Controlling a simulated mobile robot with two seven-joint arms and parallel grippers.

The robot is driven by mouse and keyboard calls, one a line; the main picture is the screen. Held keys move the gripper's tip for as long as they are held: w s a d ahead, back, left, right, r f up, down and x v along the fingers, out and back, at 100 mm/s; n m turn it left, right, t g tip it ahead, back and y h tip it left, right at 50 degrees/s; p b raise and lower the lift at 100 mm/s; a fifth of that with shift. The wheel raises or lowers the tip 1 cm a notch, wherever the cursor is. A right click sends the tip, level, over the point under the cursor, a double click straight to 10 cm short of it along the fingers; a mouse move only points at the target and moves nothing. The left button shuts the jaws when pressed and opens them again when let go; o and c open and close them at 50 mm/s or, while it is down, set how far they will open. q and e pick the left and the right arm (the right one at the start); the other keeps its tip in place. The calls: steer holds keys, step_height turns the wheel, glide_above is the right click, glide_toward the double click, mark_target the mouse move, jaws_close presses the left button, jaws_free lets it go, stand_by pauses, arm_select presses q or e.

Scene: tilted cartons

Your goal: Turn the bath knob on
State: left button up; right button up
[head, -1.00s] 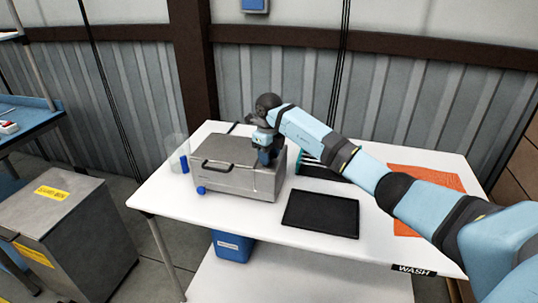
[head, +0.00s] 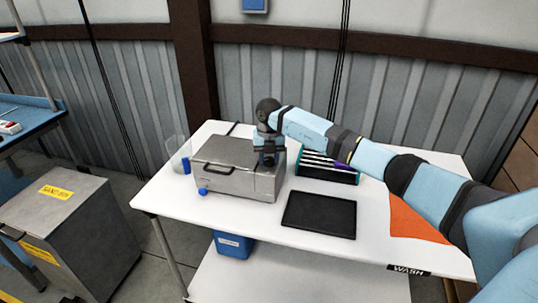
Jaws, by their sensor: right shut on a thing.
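The bath (head: 235,180) is a grey metal box with a closed lid and a dark lid handle (head: 213,169), on the white table. A small blue fitting (head: 203,191) sticks out low at its front left. My right gripper (head: 268,163) points down at the bath's front right top edge. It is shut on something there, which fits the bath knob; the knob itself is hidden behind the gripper. My left gripper is not in view.
A black mat (head: 319,215) lies right of the bath, with a striped rack (head: 327,168) behind it. An orange mat (head: 412,219) lies under my right arm. A clear container (head: 178,152) and a blue item (head: 186,166) stand left of the bath. A blue bin (head: 233,246) is below.

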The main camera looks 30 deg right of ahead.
steer(key=m+p, duration=0.1)
steer(key=m, duration=0.3)
steer(key=shift+r, duration=0.15)
steer(key=shift+m+p, duration=0.5)
steer(key=shift+m, duration=0.8)
steer(key=o, duration=0.9)
steer(key=shift+d, duration=0.1)
steer(key=shift+s, duration=0.1)
